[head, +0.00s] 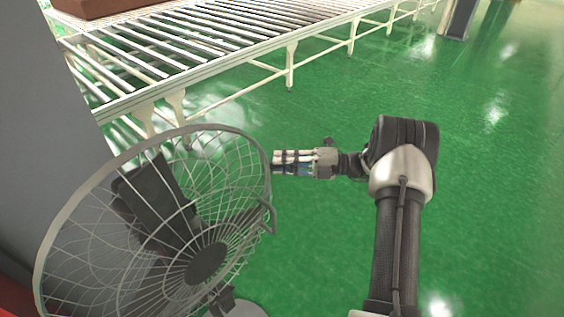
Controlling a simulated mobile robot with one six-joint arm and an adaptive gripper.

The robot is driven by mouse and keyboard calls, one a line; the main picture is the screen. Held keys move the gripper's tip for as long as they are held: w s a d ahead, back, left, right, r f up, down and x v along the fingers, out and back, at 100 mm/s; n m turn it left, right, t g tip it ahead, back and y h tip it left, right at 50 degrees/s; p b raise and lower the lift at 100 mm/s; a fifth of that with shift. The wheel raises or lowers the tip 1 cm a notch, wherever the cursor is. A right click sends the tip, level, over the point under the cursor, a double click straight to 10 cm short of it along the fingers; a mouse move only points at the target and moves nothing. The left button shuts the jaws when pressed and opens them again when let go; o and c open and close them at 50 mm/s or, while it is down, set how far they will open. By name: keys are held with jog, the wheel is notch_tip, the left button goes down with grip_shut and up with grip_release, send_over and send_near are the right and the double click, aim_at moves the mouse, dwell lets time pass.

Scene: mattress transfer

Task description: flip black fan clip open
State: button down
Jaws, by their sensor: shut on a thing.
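A large fan (205,262) with a grey wire guard stands at the lower left, its round face tilted. Its rim runs up and over to the right side. My gripper (274,163) reaches in from the right, with its fingertips at the upper right of this rim. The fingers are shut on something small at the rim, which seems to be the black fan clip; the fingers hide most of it. A dark bracket (268,216) sticks out from the rim just below my gripper.
A white roller conveyor (180,45) crosses the top left, with a brown block (100,7) on it. A grey panel (60,110) stands at the left, behind the fan. The green floor (490,190) is clear at the right.

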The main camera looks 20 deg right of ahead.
jog(key=c, duration=1.4)
grip_release()
jog(key=shift+c, duration=0.2)
jog(key=v, duration=1.2)
